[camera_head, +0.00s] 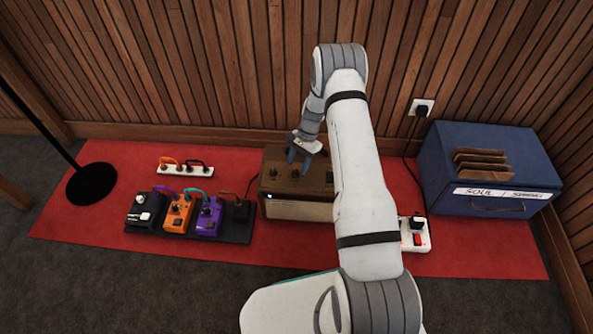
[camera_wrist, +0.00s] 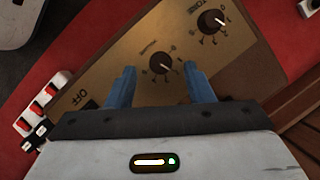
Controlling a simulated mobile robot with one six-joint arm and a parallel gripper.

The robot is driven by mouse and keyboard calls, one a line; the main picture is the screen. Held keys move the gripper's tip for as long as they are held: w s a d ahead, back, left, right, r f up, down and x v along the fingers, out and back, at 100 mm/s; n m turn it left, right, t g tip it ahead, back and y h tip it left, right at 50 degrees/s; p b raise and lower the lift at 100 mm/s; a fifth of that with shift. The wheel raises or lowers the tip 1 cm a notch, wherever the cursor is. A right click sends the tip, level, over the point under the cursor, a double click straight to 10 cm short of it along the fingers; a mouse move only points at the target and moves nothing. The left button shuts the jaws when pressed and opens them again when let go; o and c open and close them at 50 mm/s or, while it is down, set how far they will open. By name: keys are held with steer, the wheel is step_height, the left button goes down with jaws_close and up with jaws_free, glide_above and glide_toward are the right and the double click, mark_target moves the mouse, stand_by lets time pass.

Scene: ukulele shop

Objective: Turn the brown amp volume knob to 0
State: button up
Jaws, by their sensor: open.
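The brown amp (camera_head: 298,208) stands on the red mat against the wall, its top panel carrying several dark knobs. In the wrist view the tan panel (camera_wrist: 110,65) fills the middle. One dark knob (camera_wrist: 160,63) with a light pointer mark sits there; its label is too small to read surely. A second knob (camera_wrist: 211,21), marked TONE, is at the upper right. My gripper (camera_head: 300,160) is open and empty above the panel. In the wrist view its blue fingertips (camera_wrist: 161,71) lie either side of the middle knob; contact cannot be told.
A pedalboard (camera_head: 190,220) with several pedals and a white strip (camera_head: 185,170) lie left of the amp. A white power strip (camera_head: 414,240) with red switches is to its right, also in the wrist view (camera_wrist: 30,118). A blue crate (camera_head: 485,150) stands far right.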

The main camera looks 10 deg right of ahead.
mark_target(295, 173)
steer(key=x, duration=0.2)
steer(key=shift+a+f, duration=0.1)
steer(key=shift+f, duration=0.2)
steer(key=c, duration=1)
